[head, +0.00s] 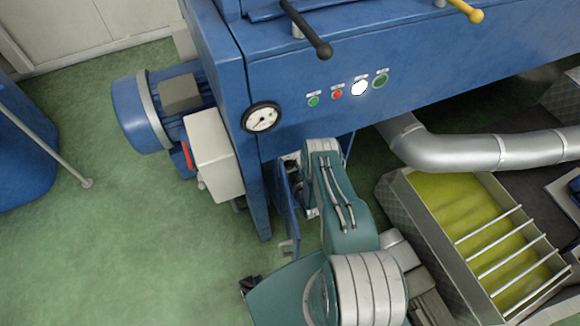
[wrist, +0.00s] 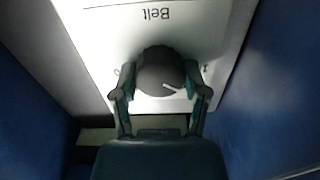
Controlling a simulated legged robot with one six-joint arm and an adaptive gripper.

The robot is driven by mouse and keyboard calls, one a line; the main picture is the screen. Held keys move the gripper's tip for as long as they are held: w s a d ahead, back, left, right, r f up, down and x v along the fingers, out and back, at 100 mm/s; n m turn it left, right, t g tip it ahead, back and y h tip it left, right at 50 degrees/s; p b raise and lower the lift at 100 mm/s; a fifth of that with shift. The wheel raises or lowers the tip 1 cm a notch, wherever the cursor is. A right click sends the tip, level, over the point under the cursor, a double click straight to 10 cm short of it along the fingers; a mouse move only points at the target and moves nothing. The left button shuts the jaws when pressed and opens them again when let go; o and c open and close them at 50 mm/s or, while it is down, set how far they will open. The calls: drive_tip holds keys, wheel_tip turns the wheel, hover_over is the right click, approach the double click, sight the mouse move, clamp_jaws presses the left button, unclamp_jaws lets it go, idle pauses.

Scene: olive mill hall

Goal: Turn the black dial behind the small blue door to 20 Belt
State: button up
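The black dial (wrist: 160,72) sits on a white panel (wrist: 105,40) in the wrist view. The word "Belt" reads upside down on the panel above it. The dial's white pointer mark points right and slightly down in that picture; the scale figures are mostly hidden by my fingers. My gripper (wrist: 160,78) has one finger on each side of the dial, with the fingertips appearing to touch it. In the head view the small blue door (head: 287,208) stands open at the machine's lower front, beside my arm. My arm hides the dial there.
Blue surfaces close in on both sides in the wrist view. The blue machine (head: 430,70) carries a gauge (head: 262,117), several buttons and a black lever (head: 308,30). Green floor is free at left.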

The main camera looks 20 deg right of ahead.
drive_tip(key=shift+w, duration=0.1)
drive_tip(key=shift+r+m, duration=0.1)
drive_tip(key=shift+m, duration=1.5)
drive_tip(key=o, duration=1.1)
drive_tip(key=shift+o, duration=0.2)
drive_tip(key=s, duration=1.2)
